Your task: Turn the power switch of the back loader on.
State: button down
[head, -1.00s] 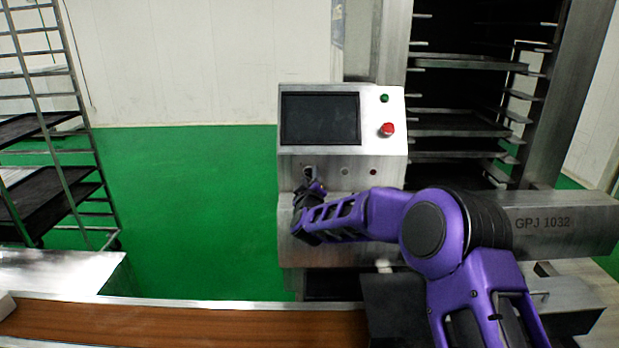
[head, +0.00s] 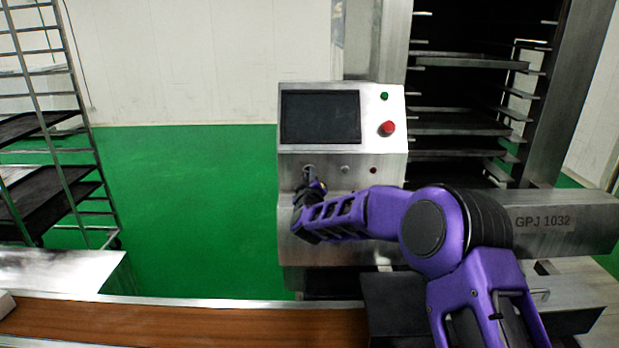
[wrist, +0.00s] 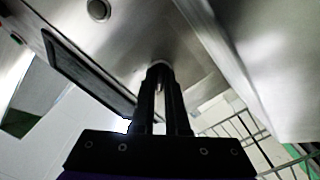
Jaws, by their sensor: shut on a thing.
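The back loader's control box (head: 292,165) is a steel housing with a dark screen on its upper face. The power switch (head: 308,170) is a small knob on the lower front panel, at the left of a row of controls. My gripper (head: 313,184) is at this switch, reaching in from below. In the wrist view, the two black fingers (wrist: 160,72) are close together and shut on the switch, whose round base shows at the fingertips. The fingers hide most of the switch, so I cannot tell its exact angle.
A grey button (head: 345,169) and a small red one (head: 373,170) sit right of the switch. Above are a green button (head: 384,96) and a red emergency stop (head: 387,128). A brown conveyor belt (head: 180,326) runs in front. Open green floor (head: 190,200) lies to the left.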

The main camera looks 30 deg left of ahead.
jog(key=shift+f, duration=0.1)
jog(key=m+b, duration=0.5)
jog(key=shift+f, duration=0.1)
jog(key=m+b, duration=0.3)
jog(key=m, duration=0.1)
jog(key=shift+m+b, duration=0.3)
jog(key=shift+b, duration=0.1)
jog(key=m+b, duration=0.1)
jog(key=m, duration=0.2)
jog(key=shift+m+b, duration=0.3)
jog(key=shift+b, duration=0.1)
jog(key=m, duration=0.4)
jog(key=shift+r, duration=0.25)
jog(key=shift+m, duration=0.3)
jog(key=c, duration=0.9)
grip_release()
jog(key=shift+s, duration=0.1)
